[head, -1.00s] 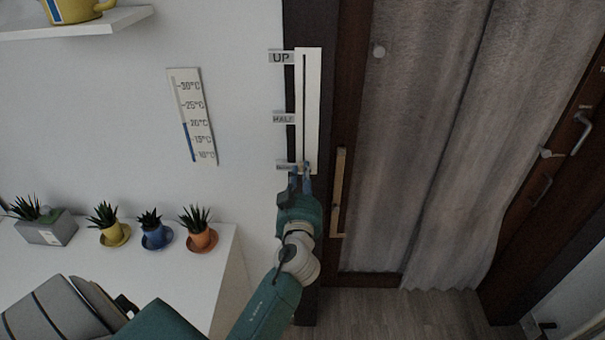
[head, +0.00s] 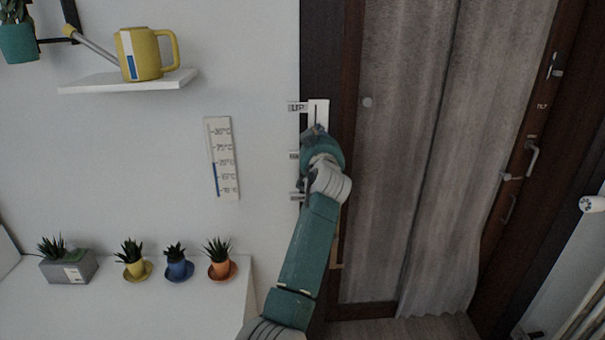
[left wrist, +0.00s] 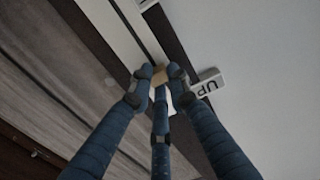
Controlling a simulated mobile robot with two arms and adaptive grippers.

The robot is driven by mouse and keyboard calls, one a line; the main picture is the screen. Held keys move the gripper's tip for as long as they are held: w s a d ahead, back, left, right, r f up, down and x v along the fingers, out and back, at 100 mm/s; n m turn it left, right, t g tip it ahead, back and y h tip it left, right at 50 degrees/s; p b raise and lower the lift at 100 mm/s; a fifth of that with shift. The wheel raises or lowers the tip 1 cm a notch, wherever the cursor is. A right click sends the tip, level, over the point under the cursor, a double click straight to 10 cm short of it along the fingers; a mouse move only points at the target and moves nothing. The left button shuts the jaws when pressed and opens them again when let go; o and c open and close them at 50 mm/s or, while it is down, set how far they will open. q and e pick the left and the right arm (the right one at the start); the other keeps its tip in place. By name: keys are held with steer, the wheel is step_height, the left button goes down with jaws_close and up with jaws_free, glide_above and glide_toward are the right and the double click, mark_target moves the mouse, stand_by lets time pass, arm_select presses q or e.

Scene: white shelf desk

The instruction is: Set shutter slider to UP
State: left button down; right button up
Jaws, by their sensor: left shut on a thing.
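The shutter slider is a narrow white upright plate (head: 319,107) with a dark slot, on a dark post beside the curtain. The UP label (head: 297,106) is at its top left, with the partly hidden HALF label (head: 294,155) lower down. My left gripper (head: 317,128) covers the plate's middle, its fingertips between these labels and nearer UP. The head view hides the knob. My right gripper is out of view.
A shelf with a yellow watering can (head: 147,54) is at upper left. A thermometer (head: 222,160) hangs left of the slider. Several potted plants stand on the white desk (head: 200,300). A grey curtain (head: 400,180) and a dark door frame are to the right.

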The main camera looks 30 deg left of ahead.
arm_select(q)
step_height(320, 180, up, 7)
steer(key=shift+d+r+p, duration=0.1)
steer(key=shift+p, duration=0.8)
steer(key=shift+r, duration=0.3)
steer(key=c, duration=1.8)
jaws_free()
steer(key=shift+o, duration=1.4)
steer(key=shift+w, duration=0.15)
steer(key=shift+d+f, duration=0.15)
steer(key=shift+f, duration=0.15)
steer(key=shift+s+d+f, duration=0.1)
steer(key=shift+s+d, duration=0.1)
steer(key=shift+s, duration=0.15)
glide_toward(317, 104)
steer(key=shift+v, duration=0.9)
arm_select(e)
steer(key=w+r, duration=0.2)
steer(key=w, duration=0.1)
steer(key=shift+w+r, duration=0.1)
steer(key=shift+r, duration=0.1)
